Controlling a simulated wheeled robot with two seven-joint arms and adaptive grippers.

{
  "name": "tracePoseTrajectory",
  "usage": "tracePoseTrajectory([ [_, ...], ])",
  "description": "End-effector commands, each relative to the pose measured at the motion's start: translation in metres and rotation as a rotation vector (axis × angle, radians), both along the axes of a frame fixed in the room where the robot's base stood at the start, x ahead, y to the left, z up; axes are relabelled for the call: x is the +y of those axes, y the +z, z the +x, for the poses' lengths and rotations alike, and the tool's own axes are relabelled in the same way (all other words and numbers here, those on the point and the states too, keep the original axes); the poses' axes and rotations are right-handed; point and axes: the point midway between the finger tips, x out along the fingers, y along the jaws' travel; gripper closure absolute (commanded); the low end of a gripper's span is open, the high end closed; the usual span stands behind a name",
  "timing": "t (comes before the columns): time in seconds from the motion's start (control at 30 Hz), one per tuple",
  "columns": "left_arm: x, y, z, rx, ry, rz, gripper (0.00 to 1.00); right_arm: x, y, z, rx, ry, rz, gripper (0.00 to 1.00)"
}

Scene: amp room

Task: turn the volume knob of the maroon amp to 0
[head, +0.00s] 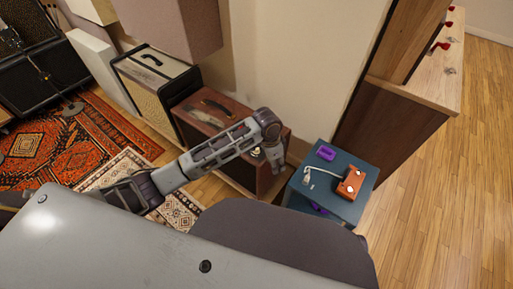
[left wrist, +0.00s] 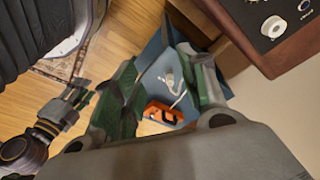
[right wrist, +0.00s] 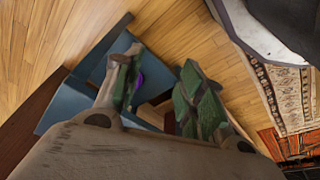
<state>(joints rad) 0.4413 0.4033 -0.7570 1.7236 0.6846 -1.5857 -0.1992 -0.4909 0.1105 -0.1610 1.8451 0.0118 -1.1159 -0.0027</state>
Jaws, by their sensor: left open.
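The maroon amp (head: 240,112) stands against the wall in the head view, its top and one side showing, partly hidden behind my left arm. In the left wrist view the maroon amp (left wrist: 245,18) fills the upper right corner. A pale round knob (left wrist: 273,27) shows on its dark panel; its marks are too small to read. My left gripper (head: 274,160) is at the amp's panel end in the head view. In its wrist view the left gripper (left wrist: 160,62) is open and empty, with the knob outside its fingers. My right gripper (right wrist: 158,65) is open and empty, above the blue cabinet.
A blue cabinet (head: 345,208) beside the amp holds an orange pedal (head: 351,182), a purple box (head: 326,153) and a white cable (head: 325,172). A tan amp (head: 148,92) stands left of the maroon one. Wooden furniture (head: 385,130) stands at right. Wood floor (head: 440,215) is clear.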

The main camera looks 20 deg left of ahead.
Motion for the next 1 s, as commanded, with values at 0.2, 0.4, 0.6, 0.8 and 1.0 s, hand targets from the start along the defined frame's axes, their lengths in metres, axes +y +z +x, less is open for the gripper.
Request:
tracePoseTrajectory([
  [0.2,0.02,0.004,0.028,0.015,-0.025,0.053,0.58,0.0,-0.026,-0.008,0.012,0.003,0.0,0.6],
  [0.4,0.042,0.011,0.053,0.032,-0.033,0.098,0.58,0.0,-0.049,-0.015,0.02,0.005,0.001,0.6],
  [0.6,0.069,0.023,0.079,0.048,-0.026,0.141,0.58,0.0,-0.071,-0.025,0.029,0.007,0.001,0.6],
  [0.8,0.096,0.036,0.101,0.059,-0.009,0.174,0.58,-0.001,-0.089,-0.033,0.036,0.01,0.001,0.6],
  [1.0,0.109,0.043,0.111,0.066,0.002,0.187,0.58,-0.001,-0.098,-0.037,0.039,0.011,0.0,0.6],
])
